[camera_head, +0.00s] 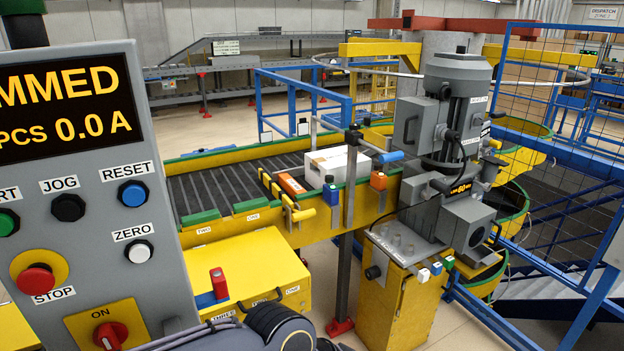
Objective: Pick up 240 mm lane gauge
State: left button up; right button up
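I cannot tell for certain which thing is the 240 mm lane gauge; no 240 mm marking is readable. A red upright piece (218,283) with a blue part at its foot stands on the yellow cabinet (262,268) at the lower middle. An orange block (292,184) lies by the near edge of the roller conveyor (225,186), beside a white carton (336,164). Part of my own arm shows at the bottom edge, in front of the cabinet. Neither of my grippers is in view.
A grey control panel (75,200) with buttons fills the left. A grey motor unit (452,130) stands right of the conveyor, above a yellow pedestal (400,295). Blue mesh fencing (570,100) closes the right side. Free floor shows behind the conveyor.

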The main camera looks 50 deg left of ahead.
aim_at(291, 185)
jog(key=i+u, duration=0.4)
jog(key=i+l+u, duration=0.15)
jog(key=i+u, duration=0.55)
jog(key=u, duration=0.2)
jog(key=i+u, duration=0.3)
jog(key=u, duration=0.15)
jog(key=i+l+u, duration=0.2)
jog(key=u, duration=0.25)
jog(key=i+l+u, duration=0.25)
jog(key=u, duration=0.2)
